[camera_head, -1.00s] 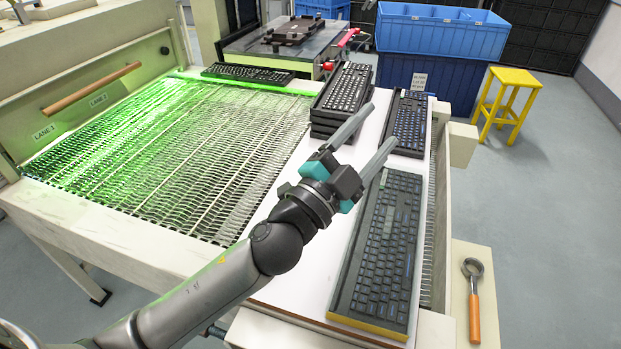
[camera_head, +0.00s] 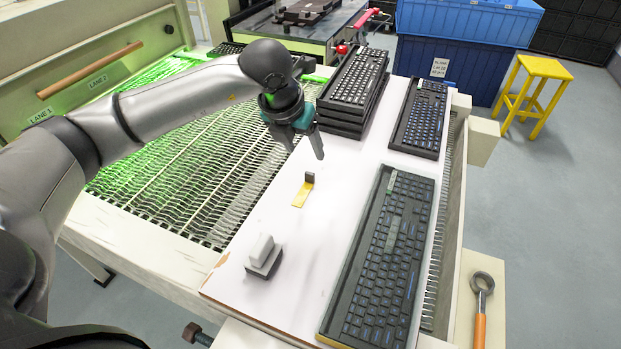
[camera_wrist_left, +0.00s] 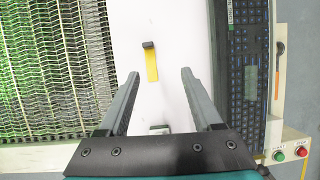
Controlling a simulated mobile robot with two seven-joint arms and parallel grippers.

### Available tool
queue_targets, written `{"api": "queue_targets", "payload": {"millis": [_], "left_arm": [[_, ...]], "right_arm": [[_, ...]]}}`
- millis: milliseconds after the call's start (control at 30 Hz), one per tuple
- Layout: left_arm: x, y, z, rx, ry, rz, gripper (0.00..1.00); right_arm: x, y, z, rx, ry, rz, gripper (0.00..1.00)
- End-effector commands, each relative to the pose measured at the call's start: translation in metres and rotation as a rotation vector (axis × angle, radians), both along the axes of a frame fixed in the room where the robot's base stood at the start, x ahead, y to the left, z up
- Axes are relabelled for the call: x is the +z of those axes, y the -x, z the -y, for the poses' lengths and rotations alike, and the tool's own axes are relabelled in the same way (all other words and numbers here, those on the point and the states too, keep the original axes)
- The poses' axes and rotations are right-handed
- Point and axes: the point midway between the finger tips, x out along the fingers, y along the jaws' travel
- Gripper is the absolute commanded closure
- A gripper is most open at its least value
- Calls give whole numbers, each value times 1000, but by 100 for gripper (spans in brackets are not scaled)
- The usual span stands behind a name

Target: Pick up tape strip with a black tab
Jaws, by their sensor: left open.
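The yellow tape strip (camera_head: 301,195) lies on the white board (camera_head: 290,230), with its small black tab (camera_head: 309,178) standing up at the far end. In the left wrist view the strip (camera_wrist_left: 152,66) and tab (camera_wrist_left: 149,44) show ahead of the fingers, roughly between their lines. My left gripper (camera_head: 306,142) is above the board, beyond the strip in the head view, fingers pointing down. In the left wrist view the left gripper (camera_wrist_left: 160,72) is open with nothing between its fingertips. My right gripper is not in view.
A keyboard in a black tray (camera_head: 385,260) lies right of the strip. Stacked keyboards (camera_head: 352,85) and another keyboard (camera_head: 420,120) are at the back. A grey-white block (camera_head: 263,255) stands nearer me. A wire conveyor (camera_head: 180,150) is on the left. The board around the strip is clear.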

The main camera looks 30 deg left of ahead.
Motion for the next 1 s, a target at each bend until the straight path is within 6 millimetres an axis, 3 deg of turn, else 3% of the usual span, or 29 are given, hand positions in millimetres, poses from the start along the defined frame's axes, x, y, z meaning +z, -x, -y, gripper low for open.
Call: {"api": "queue_targets", "payload": {"millis": [167, 500, 867, 1000], "left_arm": [[-7, -5, -19, 41, -58, -6, 34], [-71, -30, -19, 38, -56, -7, 34], [-97, -42, -20, 37, -56, -6, 34], [-115, -49, -19, 37, -55, -6, 34]], "right_arm": [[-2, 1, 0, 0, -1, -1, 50], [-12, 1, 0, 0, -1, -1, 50], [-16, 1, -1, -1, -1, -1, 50], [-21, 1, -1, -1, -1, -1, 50]]}}
